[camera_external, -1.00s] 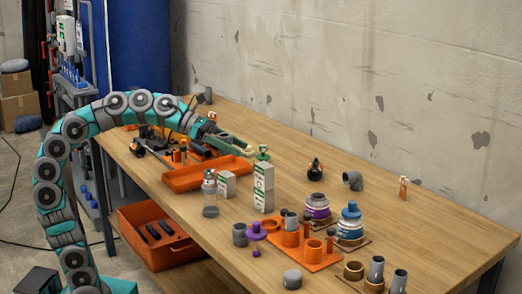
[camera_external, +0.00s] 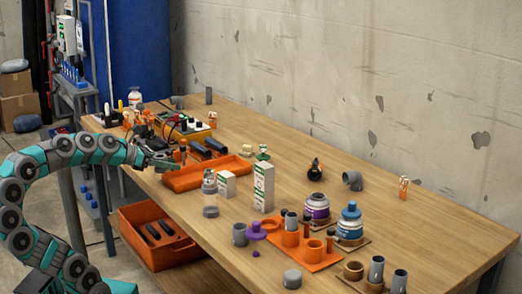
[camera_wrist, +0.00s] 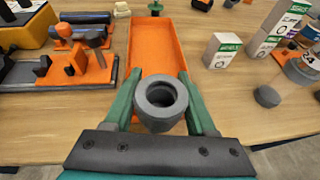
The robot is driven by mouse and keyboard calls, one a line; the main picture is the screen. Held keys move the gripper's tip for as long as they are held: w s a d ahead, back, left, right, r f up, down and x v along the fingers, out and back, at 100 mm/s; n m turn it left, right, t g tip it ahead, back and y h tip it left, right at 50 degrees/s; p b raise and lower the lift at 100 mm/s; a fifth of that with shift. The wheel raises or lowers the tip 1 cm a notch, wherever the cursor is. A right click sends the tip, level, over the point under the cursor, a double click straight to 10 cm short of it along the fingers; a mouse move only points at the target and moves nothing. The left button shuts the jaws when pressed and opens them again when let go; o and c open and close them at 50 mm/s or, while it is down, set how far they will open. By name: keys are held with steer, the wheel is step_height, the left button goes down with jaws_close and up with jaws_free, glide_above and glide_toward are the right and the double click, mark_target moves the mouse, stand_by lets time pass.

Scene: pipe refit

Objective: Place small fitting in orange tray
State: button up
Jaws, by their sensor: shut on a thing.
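My gripper (camera_wrist: 161,105) is shut on a small grey ring-shaped fitting (camera_wrist: 160,97), held between its green fingers in the wrist view. The fitting's round opening faces the camera. The orange tray (camera_wrist: 155,50) stretches away beyond the fitting, and the fitting overlaps its near end in this view. In the external view my gripper (camera_external: 172,162) is at the left end of the orange tray (camera_external: 210,178). I cannot tell the exact height of the fitting above the tray. The visible part of the tray floor is empty.
Dark tools on orange holders (camera_wrist: 90,60) lie left of the tray in the wrist view. A green-topped fitting (camera_external: 262,153) stands behind. An orange bin (camera_external: 160,238) sits below the table.

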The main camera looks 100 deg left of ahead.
steer(key=w+a, duration=0.3)
steer(key=w, duration=0.1)
steer(key=w+a+f, duration=0.1)
steer(key=w+a, duration=0.2)
steer(key=w, duration=0.1)
steer(key=w+a+b, duration=0.1)
steer(key=w+a, duration=0.3)
steer(key=shift+a+f, duration=0.1)
steer(key=shift+f, duration=0.2)
steer(key=shift+f+b, duration=0.3)
steer(key=shift+f, duration=1.45)
steer(key=shift+f, duration=0.15)
steer(key=o, duration=1.1)
steer(key=shift+s+r, duration=0.2)
steer(key=shift+r, duration=0.1)
steer(key=p+v, duration=0.1)
steer(key=v, duration=1)
steer(key=shift+s+d, duration=0.15)
steer(key=shift+d, duration=0.1)
